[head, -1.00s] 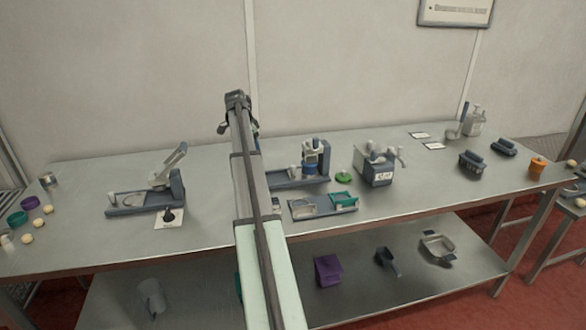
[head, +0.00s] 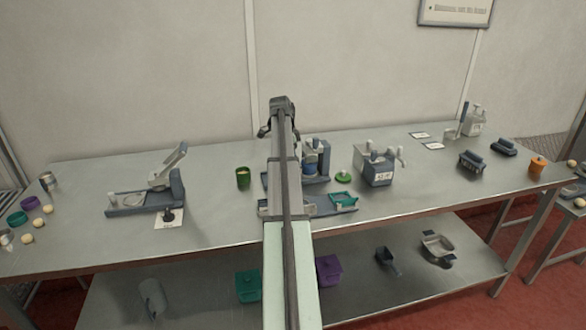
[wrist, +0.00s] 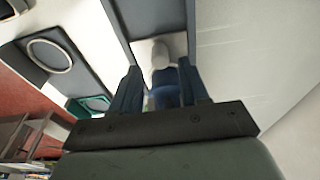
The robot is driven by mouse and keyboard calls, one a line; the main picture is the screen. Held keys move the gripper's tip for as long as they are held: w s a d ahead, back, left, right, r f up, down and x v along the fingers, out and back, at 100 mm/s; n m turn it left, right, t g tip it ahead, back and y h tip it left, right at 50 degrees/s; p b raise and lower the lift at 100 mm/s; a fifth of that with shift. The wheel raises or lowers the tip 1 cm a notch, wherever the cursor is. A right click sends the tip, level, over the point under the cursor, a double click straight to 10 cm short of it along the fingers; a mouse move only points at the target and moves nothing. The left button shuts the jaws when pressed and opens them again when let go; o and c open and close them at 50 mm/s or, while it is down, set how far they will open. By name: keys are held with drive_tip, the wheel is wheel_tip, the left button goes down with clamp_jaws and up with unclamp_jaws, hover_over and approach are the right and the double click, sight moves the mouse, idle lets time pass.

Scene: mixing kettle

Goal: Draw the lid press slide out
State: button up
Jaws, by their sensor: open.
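A blue-grey press (head: 316,168) with a long base stands at the middle of the table, partly behind my arm. I take it for the lid press, though a second press stands to the left. My gripper (head: 278,132) is at the middle press's left side in the head view, seen from behind. In the wrist view my gripper (wrist: 157,68) is open, its two dark blue fingers apart. A pale rounded knob (wrist: 160,52) over a blue body shows between and beyond the fingers. I cannot tell whether they touch it. The slide itself is not clearly visible.
A left press (head: 148,198) has a raised lever. A dark green jar (head: 243,177) stands left of my arm. Bare table lies between jar and left press.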

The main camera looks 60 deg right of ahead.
drive_tip(key=shift+s+d+f, duration=0.15)
drive_tip(key=shift+f, duration=0.9)
drive_tip(key=shift+s+d+f, duration=0.15)
drive_tip(key=shift+f, duration=0.9)
drive_tip(key=shift+f, duration=0.15)
drive_tip(key=c, duration=0.7)
drive_tip(key=shift+w+a, duration=3.45)
drive_tip(key=shift+a, duration=0.1)
drive_tip(key=o, duration=0.8)
drive_tip(key=shift+c, duration=0.2)
